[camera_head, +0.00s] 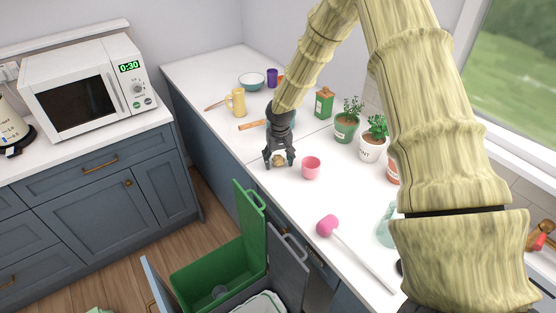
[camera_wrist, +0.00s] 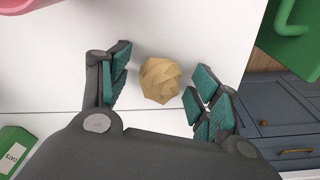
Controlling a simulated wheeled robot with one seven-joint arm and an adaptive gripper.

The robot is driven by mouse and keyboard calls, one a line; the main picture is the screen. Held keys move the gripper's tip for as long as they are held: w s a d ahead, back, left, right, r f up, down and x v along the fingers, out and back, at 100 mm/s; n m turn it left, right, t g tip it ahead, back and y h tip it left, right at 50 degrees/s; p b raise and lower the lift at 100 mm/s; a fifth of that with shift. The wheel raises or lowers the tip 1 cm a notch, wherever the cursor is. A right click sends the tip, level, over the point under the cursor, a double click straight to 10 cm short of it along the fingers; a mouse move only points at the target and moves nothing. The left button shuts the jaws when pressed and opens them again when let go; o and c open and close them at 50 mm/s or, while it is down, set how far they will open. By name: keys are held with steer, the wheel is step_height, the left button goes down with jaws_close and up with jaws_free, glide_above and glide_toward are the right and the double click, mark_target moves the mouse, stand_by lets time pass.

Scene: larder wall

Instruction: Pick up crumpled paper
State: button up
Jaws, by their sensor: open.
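The crumpled paper (camera_wrist: 160,80) is a tan, faceted ball lying on the white counter. In the wrist view it sits between my gripper's teal-padded fingers (camera_wrist: 163,92), with a gap of counter on each side. In the head view my dark gripper (camera_head: 280,161) points down over the paper (camera_head: 279,160), near the counter's front edge. The fingers partly hide the paper there. My gripper is open and holds nothing.
A pink cup (camera_head: 311,168) stands just right of my gripper. Potted herbs (camera_head: 346,125) and a green canister (camera_head: 324,103) stand behind. A yellow mug (camera_head: 237,103) is farther left. A pink-headed tool (camera_head: 328,226) lies nearer. An open green bin (camera_head: 205,268) stands below the counter's front edge.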

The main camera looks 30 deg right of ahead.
steer(key=c, duration=0.7)
steer(key=shift+c, duration=0.2)
steer(key=shift+r, duration=0.1)
